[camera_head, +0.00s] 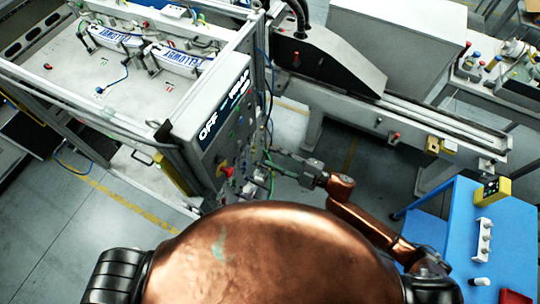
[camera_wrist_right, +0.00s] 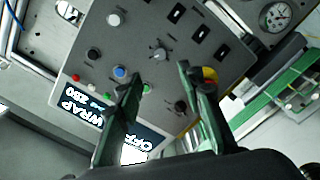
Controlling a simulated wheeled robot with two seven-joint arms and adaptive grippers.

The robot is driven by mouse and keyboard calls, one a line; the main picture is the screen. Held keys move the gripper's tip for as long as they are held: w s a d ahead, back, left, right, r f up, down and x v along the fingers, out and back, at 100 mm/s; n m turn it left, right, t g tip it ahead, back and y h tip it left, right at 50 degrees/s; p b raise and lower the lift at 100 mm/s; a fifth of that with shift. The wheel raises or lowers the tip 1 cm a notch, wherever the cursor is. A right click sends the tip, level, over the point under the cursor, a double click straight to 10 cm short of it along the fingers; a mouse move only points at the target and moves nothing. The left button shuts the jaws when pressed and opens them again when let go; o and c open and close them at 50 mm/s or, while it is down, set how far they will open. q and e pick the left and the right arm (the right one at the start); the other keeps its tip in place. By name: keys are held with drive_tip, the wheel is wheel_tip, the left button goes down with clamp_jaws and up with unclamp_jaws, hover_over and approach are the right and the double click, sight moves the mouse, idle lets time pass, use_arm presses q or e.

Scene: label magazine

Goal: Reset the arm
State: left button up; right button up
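My right gripper (camera_head: 272,161) is in front of the control panel (camera_head: 235,125) of the machine, its arm coming in from the right. In the right wrist view the gripper (camera_wrist_right: 160,76) has its two dark green fingers apart, with nothing between them but the panel face behind. I cannot tell whether a finger touches the panel. My left gripper is not in view.
The machine's frame (camera_head: 150,125) stands at the left, with labelled magazines (camera_head: 175,58) on top. A conveyor (camera_head: 420,120) runs behind my right arm. A blue table (camera_head: 465,225) with a yellow box (camera_head: 497,190) stands at the right. Some grey floor (camera_head: 60,235) is open at lower left.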

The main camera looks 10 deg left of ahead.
idle(0.4)
